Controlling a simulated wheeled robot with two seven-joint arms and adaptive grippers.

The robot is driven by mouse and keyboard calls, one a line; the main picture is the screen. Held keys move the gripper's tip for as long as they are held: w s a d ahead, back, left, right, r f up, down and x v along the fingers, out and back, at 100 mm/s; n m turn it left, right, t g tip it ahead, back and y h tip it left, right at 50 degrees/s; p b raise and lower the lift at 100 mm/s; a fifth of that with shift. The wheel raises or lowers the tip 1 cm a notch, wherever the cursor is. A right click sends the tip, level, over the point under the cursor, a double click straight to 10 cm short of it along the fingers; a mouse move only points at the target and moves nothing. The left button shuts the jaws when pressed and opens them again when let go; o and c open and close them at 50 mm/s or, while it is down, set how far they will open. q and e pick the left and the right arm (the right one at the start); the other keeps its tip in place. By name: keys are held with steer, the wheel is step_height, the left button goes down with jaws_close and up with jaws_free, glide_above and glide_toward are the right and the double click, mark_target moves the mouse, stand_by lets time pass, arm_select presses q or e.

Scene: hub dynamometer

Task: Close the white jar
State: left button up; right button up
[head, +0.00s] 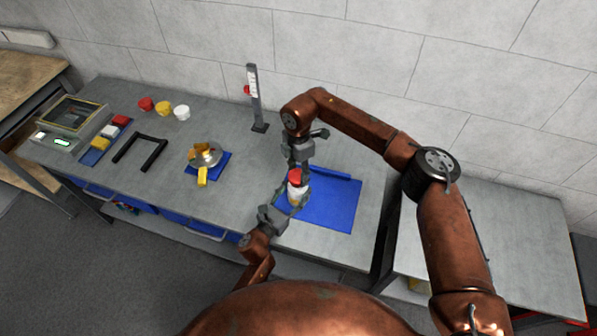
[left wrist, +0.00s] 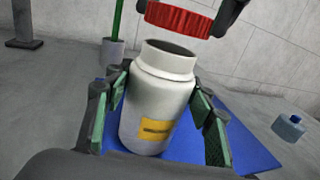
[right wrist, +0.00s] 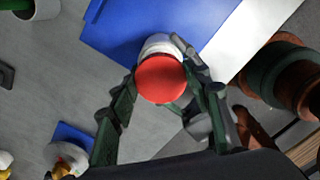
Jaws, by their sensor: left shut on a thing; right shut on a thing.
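The white jar (left wrist: 155,110) stands upright and open-topped on the blue mat (head: 338,208), with a yellow label on its side. My left gripper (head: 283,204) is shut around the jar's body, one finger on each side. The red lid (left wrist: 180,18) is held by my right gripper (head: 297,164) above the jar's mouth. In the left wrist view, a gap shows between lid and rim, and the lid sits slightly right of the mouth. In the right wrist view the red lid (right wrist: 161,79) covers most of the jar, whose white shoulder shows behind it.
A grey post (head: 256,98) stands behind the jar. To the left are a metal dish with yellow pieces (head: 206,154), a black frame (head: 140,152), a device with a screen (head: 70,115), and small red, yellow and white caps (head: 163,108). Bench between them is clear.

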mark_target(298, 191)
steer(key=shift+f, duration=0.85)
steer(key=shift+f, duration=0.6)
steer(key=m, duration=0.7)
steer(key=shift+s, duration=0.1)
steer(key=m, duration=0.3)
steer(key=shift+s+a+m, duration=0.1)
steer(key=shift+m, duration=1.4)
steer(key=o, duration=0.7)
